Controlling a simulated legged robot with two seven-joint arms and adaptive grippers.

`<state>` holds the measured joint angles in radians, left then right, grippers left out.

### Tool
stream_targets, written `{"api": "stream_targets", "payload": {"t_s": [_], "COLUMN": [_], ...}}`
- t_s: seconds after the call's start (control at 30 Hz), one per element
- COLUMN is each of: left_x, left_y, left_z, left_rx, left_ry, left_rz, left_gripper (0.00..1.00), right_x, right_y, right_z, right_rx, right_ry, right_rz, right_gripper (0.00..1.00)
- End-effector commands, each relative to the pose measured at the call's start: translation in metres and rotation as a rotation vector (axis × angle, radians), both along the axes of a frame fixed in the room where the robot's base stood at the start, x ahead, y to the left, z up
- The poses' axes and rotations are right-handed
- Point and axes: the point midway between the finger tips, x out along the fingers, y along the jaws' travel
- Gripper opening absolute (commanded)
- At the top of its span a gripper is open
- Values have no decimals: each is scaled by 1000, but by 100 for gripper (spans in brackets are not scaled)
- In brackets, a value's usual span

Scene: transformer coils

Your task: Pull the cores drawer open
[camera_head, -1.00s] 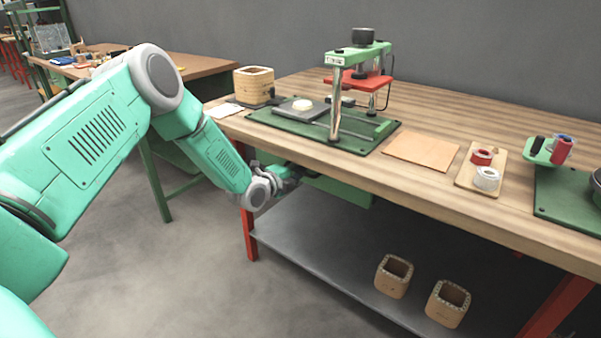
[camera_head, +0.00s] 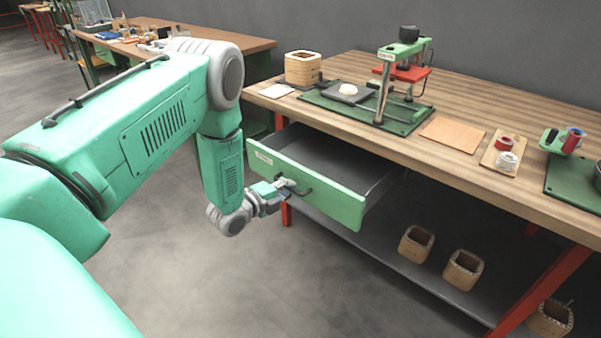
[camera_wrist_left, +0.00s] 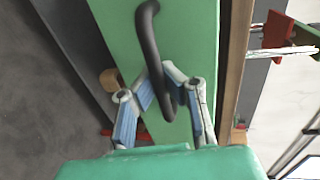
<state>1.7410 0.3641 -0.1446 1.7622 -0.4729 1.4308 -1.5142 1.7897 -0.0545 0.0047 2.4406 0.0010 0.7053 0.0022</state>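The cores drawer (camera_head: 330,195) has a green front with a small pale label near its left end, and it stands pulled out from under the workbench. Its grey inside (camera_head: 325,150) shows and looks empty where visible. My left gripper (camera_head: 290,187) is at the dark bar handle (camera_head: 303,190) on the drawer front. In the left wrist view, the fingers (camera_wrist_left: 162,75) close in from both sides on the curved black handle (camera_wrist_left: 148,35). The label's text is too small to read. My right gripper is out of view.
The wooden workbench (camera_head: 465,168) carries a green-based press (camera_head: 385,90), a wooden coil block (camera_head: 303,68) and a tray of spools (camera_head: 503,150). Wooden cores (camera_head: 463,270) stand on the grey lower shelf. The floor before the drawer is clear.

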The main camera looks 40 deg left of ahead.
Motion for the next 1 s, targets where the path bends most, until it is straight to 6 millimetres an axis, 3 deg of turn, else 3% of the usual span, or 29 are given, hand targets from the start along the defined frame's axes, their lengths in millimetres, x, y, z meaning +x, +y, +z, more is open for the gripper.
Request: {"api": "stream_targets", "payload": {"t_s": [0.2, 0.57, 0.63, 0.67, 1.0], "left_x": [-16, -17, -17, -17, -18], "left_y": [2, 2, 2, 2, 1], "left_z": [-2, -3, -3, -3, -1], "left_rx": [0, 0, 0, 0, 0], "left_ry": [8, 8, 8, 7, 2], "left_rz": [3, 3, 3, 3, 1], "left_gripper": [0, 0, 25, 31, 31], "right_x": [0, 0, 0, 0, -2], "right_y": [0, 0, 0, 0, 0], "right_z": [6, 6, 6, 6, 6], "right_rx": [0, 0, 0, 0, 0], "right_ry": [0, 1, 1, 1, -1], "right_rz": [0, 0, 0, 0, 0], "right_gripper": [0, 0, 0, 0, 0]}}
